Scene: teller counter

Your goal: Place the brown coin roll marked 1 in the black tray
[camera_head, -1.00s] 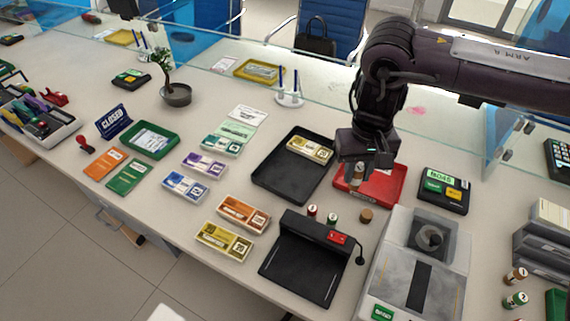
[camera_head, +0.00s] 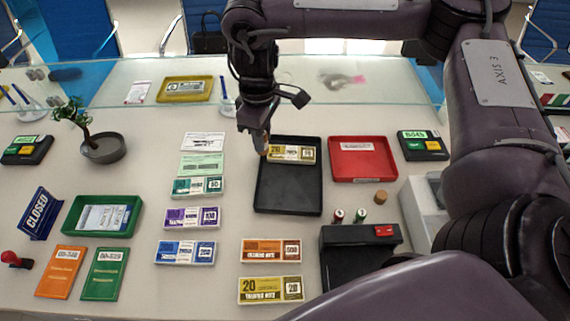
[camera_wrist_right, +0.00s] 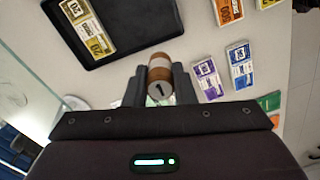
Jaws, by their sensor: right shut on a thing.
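The brown coin roll marked 1 (camera_wrist_right: 160,76) is between the fingers of my right gripper (camera_wrist_right: 162,88), its numbered end facing the wrist camera. In the head view the right gripper (camera_head: 262,148) is shut on the roll, of which only a little shows. It is at the far left corner of the black tray (camera_head: 288,190). In the wrist view the black tray (camera_wrist_right: 130,38) is up and left of the roll, and the roll appears just outside its rim. A yellow note bundle (camera_head: 290,154) lies at the tray's far end. My left gripper is not in view.
A red tray (camera_head: 362,160) stands right of the black tray. Coloured note bundles (camera_head: 192,217) lie to its left. Two small rolls (camera_head: 349,216) and a brown cylinder (camera_head: 380,197) are at the right. A glass partition (camera_head: 150,78) runs behind. Most of the black tray's floor is bare.

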